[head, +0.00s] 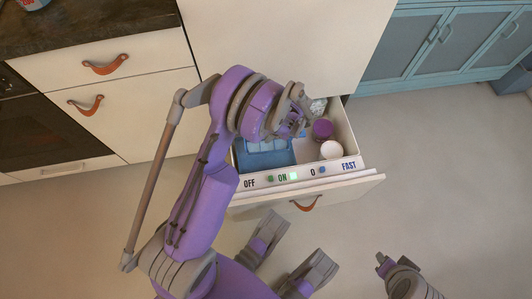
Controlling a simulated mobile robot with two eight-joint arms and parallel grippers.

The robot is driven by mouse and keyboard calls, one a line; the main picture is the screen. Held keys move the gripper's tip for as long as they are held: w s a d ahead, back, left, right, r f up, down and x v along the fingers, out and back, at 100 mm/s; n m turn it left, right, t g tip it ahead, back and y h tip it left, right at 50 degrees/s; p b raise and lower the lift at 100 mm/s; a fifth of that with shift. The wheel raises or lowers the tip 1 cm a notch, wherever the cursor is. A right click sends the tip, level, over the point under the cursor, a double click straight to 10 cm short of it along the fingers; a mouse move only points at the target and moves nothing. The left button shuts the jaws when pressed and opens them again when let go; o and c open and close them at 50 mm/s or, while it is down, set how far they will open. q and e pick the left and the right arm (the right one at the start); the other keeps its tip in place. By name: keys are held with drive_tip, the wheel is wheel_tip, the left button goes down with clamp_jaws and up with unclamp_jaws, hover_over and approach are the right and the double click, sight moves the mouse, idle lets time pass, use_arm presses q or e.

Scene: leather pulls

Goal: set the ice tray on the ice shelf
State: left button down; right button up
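A pale blue piece with square cells, which looks like the ice tray (262,146), shows in the open drawer. It lies at or over a darker blue flat surface (262,160), perhaps the ice shelf, at the drawer's left. I cannot tell whether they touch. My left gripper (299,130) reaches down into the drawer beside the tray's right end. My own wrist covers part of the tray, and the fingers are too small and hidden to show open or shut. My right arm's end (384,264) shows at the lower right, apart from the drawer; its finger state is unclear.
The pulled-out drawer (343,172) has a front strip with OFF, ON and FAST markings. A purple round container (323,129), a white round one (331,150) and a clear crumpled item (318,106) sit at its right. The floor to the right is clear.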

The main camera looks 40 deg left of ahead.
use_arm(q)
drive_tip(key=shift+s+a+f+n, duration=0.15)
drive_tip(key=shift+f+n, duration=0.15)
drive_tip(key=shift+f, duration=0.05)
wheel_tip(320, 180, down, 10)
drive_tip(key=b, duration=0.3)
drive_tip(key=shift+s, duration=0.1)
drive_tip(key=c, duration=1.1)
unclamp_jaws()
drive_tip(key=shift+f, duration=0.15)
